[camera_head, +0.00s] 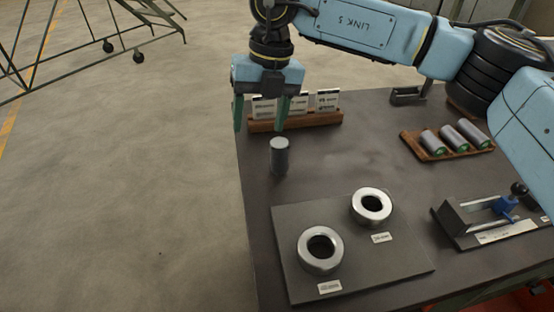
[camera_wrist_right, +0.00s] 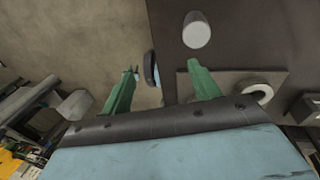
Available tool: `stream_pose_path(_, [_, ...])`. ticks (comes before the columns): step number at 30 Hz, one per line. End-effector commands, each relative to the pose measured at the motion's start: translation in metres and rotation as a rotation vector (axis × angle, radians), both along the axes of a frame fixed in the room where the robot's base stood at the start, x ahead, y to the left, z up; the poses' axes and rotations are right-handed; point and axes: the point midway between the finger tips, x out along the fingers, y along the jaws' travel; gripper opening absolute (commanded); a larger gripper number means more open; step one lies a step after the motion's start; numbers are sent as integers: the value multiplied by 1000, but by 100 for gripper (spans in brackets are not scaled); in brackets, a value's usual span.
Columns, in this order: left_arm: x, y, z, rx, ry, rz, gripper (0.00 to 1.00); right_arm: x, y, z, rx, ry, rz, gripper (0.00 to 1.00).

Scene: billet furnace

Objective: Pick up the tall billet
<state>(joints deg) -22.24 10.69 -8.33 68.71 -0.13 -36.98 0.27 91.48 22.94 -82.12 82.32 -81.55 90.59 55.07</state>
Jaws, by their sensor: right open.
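The tall billet (camera_head: 279,157) is a grey cylinder standing upright near the left edge of the dark table. It also shows in the right wrist view (camera_wrist_right: 196,32), at the top, with its pale round end visible. My right gripper (camera_head: 261,122) has two green fingers spread apart with nothing between them. In the head view it hangs above and behind the billet, a little to its left. In the right wrist view the fingers (camera_wrist_right: 164,68) point up the picture and the billet lies beyond the right fingertip, apart from it. My left gripper is not in view.
A wooden rack with white cards (camera_head: 318,120) stands behind the billet. A plate (camera_head: 385,262) with two metal rings (camera_head: 320,250) lies in front. The table around the billet is clear.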

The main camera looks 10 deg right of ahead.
Motion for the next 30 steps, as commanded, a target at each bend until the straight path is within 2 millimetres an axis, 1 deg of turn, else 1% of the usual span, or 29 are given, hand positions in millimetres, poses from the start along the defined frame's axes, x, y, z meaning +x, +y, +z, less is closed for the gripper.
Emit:
stream_pose_path(1, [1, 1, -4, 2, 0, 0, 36, 7, -18, 4, -73, -22, -32, 61])
stream_pose_path(3, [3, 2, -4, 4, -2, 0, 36, 13, -34, 10, -142, -36, -65, 61])
stream_pose_path(5, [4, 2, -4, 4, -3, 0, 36, 15, -43, 12, -177, -44, -82, 61])
stream_pose_path(7, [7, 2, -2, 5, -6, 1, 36, 16, -47, 7, -197, -45, -92, 61])
stream_pose_path(8, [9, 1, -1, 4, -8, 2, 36, 16, -48, 3, -201, -45, -93, 61])
stream_pose_path(12, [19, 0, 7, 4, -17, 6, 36, 16, -48, -25, -201, -43, -92, 61])
stream_pose_path(16, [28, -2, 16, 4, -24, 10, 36, 15, -47, -48, -197, -44, -90, 61])
stream_pose_path(19, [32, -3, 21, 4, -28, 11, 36, 16, -47, -60, -197, -45, -91, 61])
stream_pose_path(25, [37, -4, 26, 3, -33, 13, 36, 15, -45, -73, -195, -44, -89, 61])
stream_pose_path(30, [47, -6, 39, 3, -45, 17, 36, 15, -41, -97, -196, -44, -89, 61])
